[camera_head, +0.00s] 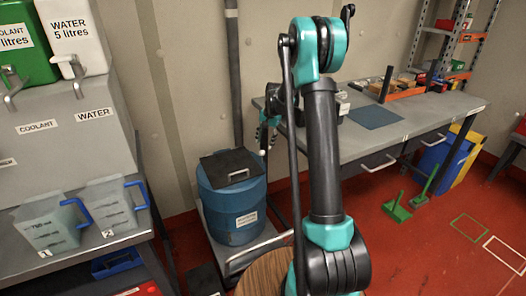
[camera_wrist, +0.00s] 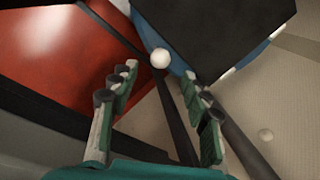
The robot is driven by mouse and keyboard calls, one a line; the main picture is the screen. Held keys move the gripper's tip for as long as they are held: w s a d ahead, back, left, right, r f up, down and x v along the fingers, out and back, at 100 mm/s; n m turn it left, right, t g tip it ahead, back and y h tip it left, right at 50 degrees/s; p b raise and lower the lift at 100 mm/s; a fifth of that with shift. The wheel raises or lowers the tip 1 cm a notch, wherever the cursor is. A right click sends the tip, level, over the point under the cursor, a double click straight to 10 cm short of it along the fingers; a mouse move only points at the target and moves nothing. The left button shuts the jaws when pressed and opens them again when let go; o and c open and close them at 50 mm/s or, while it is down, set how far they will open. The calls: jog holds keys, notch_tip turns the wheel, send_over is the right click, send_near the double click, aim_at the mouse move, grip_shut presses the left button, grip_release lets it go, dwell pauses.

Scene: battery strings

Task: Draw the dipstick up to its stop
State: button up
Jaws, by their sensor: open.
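The dipstick appears to be the piece with a white ball knob (camera_head: 262,152), at the back right of a blue drum (camera_head: 234,214). My gripper (camera_head: 266,136) hangs just above the knob, at the end of my arm. In the wrist view, my gripper (camera_wrist: 160,76) is open, with one finger on each side. The white knob (camera_wrist: 160,58) lies between and slightly beyond the fingertips, with no contact visible. A dark bar runs from the knob toward the palm; I cannot tell whether it is the dipstick's rod. The drum hides anything lower.
A workbench (camera_head: 425,118) stands right, and a counter with jugs (camera_head: 48,228) left. My arm blocks the middle.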

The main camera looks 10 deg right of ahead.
aim_at(262, 153)
jog(key=f, duration=0.4)
jog(key=a+f, duration=0.1)
jog(key=f, duration=0.1)
jog(key=shift+w, duration=0.35)
jog(key=shift+r, duration=0.1)
grip_shut()
